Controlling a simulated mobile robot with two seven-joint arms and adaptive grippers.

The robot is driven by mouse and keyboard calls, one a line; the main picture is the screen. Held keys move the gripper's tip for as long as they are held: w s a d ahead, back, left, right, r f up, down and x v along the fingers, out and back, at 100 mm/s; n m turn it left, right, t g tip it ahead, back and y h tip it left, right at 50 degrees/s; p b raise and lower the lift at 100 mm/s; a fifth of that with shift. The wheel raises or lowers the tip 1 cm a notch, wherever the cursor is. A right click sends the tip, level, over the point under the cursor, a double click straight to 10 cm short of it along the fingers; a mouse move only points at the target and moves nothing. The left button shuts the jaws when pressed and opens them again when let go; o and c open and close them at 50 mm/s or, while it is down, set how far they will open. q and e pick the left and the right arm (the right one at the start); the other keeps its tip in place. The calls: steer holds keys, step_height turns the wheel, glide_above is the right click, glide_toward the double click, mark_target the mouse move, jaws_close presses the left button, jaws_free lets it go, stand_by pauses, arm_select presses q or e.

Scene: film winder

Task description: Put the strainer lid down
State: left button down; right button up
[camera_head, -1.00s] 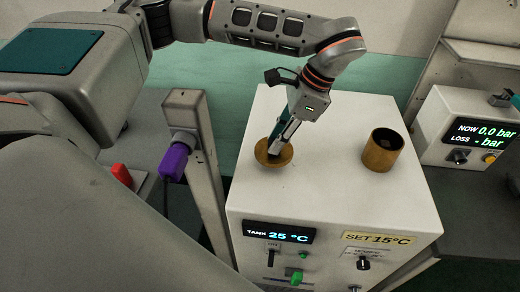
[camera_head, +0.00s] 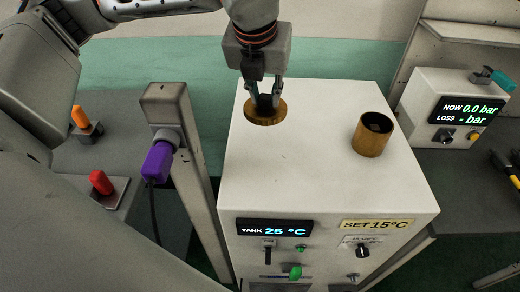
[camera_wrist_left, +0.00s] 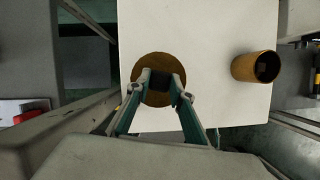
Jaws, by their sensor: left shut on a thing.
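The strainer lid (camera_head: 262,118) is a round brass-coloured disc with a dark knob, at the back left of the white tank unit's top (camera_head: 290,175). My left gripper (camera_head: 264,98) points down over it and is shut on its dark knob. In the left wrist view the lid (camera_wrist_left: 150,98) shows below the fingers, with the knob between the fingertips (camera_wrist_left: 160,82). The lid appears at or very near the white top; I cannot tell whether it touches. The open brass strainer cup (camera_head: 369,140) stands upright to the right, apart from the lid. My right gripper is not in view.
The tank unit's front has a display (camera_head: 274,229) and several knobs. A pressure box (camera_head: 452,112) stands at the right. A post (camera_head: 185,150) with a purple connector (camera_head: 158,162) rises at the left. The white top between lid and cup is clear.

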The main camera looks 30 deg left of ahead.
mark_target(262, 96)
arm_select(q)
steer(key=m, duration=0.1)
steer(key=r+m+h, duration=0.1)
steer(key=m, duration=0.1)
steer(key=shift+w+a+r, duration=0.1)
steer(key=shift+a+r, duration=0.05)
steer(key=m, duration=0.1)
steer(key=r+m+h, duration=0.1)
steer(key=m, duration=0.1)
steer(key=r+m+h+b, duration=0.1)
steer(key=shift+w+a+m, duration=0.1)
steer(key=shift+a+m, duration=0.15)
steer(key=shift+m, duration=0.15)
steer(key=m, duration=0.1)
steer(key=r+m+h, duration=0.1)
steer(key=r+m+g, duration=0.1)
steer(key=m, duration=0.1)
steer(key=shift+a+r, duration=0.1)
steer(key=shift+a, duration=0.15)
steer(key=shift+a+f+m+g+h+b, duration=0.1)
steer(key=shift+f+m+g+h+b, duration=0.35)
steer(key=shift+f, duration=2.55)
steer(key=shift+a+f+m+b, duration=0.15)
steer(key=shift+f+m+b, duration=0.55)
steer(key=shift+f, duration=2.3)
steer(key=shift+a+f+m+g+h+b, duration=0.1)
steer(key=shift+f+m+g+h+b, duration=0.45)
steer(key=shift+f, duration=2.45)
